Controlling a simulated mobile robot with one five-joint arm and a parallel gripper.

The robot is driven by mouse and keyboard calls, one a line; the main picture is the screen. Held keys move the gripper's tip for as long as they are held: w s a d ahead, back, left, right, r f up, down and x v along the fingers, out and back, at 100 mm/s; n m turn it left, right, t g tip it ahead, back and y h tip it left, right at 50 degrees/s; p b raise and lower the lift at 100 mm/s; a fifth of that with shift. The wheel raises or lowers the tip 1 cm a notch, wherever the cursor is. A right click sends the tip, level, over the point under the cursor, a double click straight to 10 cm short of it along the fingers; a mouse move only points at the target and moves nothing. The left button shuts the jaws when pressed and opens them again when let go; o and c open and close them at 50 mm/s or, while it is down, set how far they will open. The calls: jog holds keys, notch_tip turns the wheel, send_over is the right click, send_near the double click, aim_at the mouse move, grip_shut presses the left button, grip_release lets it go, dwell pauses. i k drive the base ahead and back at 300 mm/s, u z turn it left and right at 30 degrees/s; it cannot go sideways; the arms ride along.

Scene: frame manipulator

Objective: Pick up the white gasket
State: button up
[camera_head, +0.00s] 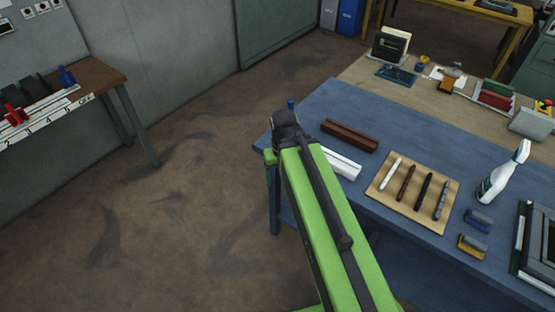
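A thin white strip, which looks like the white gasket (390,172), lies at the left end of a row on a light wooden board (437,223). Beside it on the board lie a brown strip (405,183), a black strip (423,191) and a grey strip (441,200). The board rests on a blue table (325,105). My green arm rises from the bottom of the view to a dark joint at the table's left edge, left of the board. My gripper's fingers do not show.
A white profile block (345,163), partly behind my arm, and a dark brown one (349,135) lie left of the board. A spray bottle (503,174) and two small clamp-like items (473,245) are to the right. A workbench (90,75) stands at left; open floor lies between.

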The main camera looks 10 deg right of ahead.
aim_at(394, 166)
jog(key=z, duration=1.85)
jog(key=i, duration=0.35)
jog(key=u, duration=0.6)
